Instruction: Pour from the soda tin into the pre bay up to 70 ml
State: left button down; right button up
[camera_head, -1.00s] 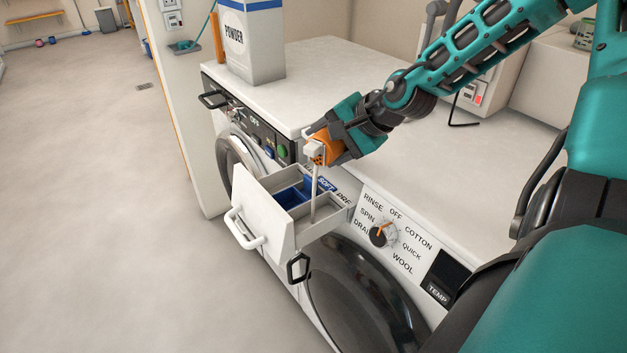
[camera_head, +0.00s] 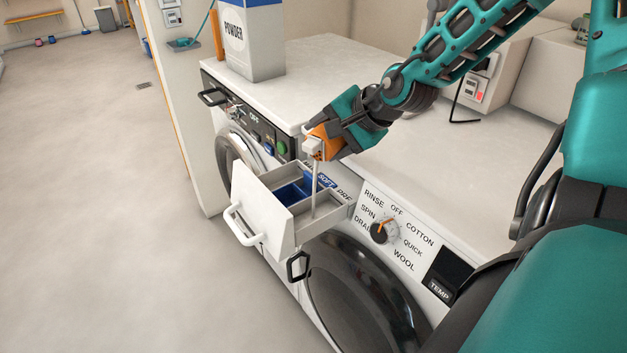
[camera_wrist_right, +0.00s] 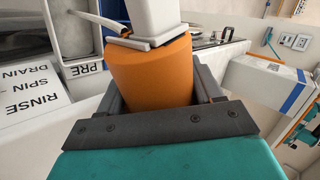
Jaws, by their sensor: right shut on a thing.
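The orange soda tin (camera_head: 320,138) with its white spout is tilted over the open drawer. My right gripper (camera_head: 338,136) is shut around it. A thin pale stream (camera_head: 315,190) falls from the spout into the pre bay (camera_head: 325,211), the grey compartment beside the blue soft insert (camera_head: 292,191). The fill level in the bay cannot be read. In the right wrist view the tin (camera_wrist_right: 150,75) sits between the gripper's fingers, and the stream (camera_wrist_right: 98,20) leaves the spout toward the bay. My left gripper is out of view.
The white drawer front (camera_head: 264,212) with its handle stands out from the washer. A powder box (camera_head: 250,42) stands on the white top behind. The dial (camera_head: 382,231) is right of the drawer. The white top (camera_head: 440,150) below my right arm is clear.

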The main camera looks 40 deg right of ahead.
jog(key=shift+r+p, duration=0.1)
jog(key=shift+p, duration=0.3)
jog(key=shift+w+d+y+p, duration=0.1)
jog(key=shift+y+p, duration=0.25)
jog(key=shift+y, duration=0.05)
jog(key=shift+f+m+y, duration=0.35)
jog(key=shift+m+y, duration=0.05)
jog(key=shift+f, duration=0.25)
jog(key=shift+f+y+p, duration=0.1)
jog(key=shift+y+p, duration=0.2)
jog(key=shift+p, duration=0.05)
